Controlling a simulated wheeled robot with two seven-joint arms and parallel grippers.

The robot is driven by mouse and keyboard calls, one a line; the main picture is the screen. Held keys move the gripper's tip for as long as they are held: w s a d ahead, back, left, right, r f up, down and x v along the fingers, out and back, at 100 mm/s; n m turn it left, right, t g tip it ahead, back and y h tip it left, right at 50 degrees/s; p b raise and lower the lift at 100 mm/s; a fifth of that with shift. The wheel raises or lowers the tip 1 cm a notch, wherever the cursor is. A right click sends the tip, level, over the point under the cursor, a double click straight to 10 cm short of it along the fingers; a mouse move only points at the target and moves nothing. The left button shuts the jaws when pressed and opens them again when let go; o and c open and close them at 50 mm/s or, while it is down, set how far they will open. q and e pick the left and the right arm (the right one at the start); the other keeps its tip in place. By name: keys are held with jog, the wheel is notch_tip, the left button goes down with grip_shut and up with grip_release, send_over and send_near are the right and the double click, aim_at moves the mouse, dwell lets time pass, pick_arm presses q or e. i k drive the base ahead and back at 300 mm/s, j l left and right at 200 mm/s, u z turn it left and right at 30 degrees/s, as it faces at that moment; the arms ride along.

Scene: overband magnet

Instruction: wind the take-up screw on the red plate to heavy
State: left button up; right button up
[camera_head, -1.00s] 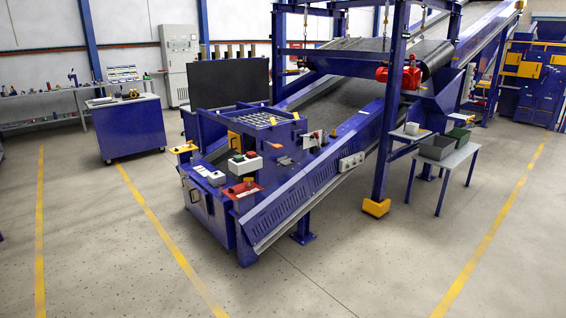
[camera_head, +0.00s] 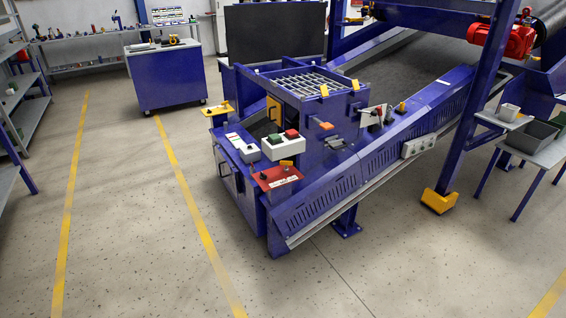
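The red plate (camera_head: 275,177) lies on top of the low front end of the blue conveyor machine, near the middle of the head view. A small orange piece and a pale label strip show on it. The take-up screw and any marking for heavy are too small to tell apart. Neither of my grippers is in view.
A control box (camera_head: 283,145) with green and red buttons stands just behind the red plate. A yellow bracket (camera_head: 218,109) juts out at the machine's left. A yellow post foot (camera_head: 439,201) and a grey side table (camera_head: 530,147) stand at right. The floor in front is clear.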

aim_at(287, 164)
jog(key=i+l+u, duration=0.4)
jog(key=i+l, duration=0.4)
jog(key=i, duration=0.1)
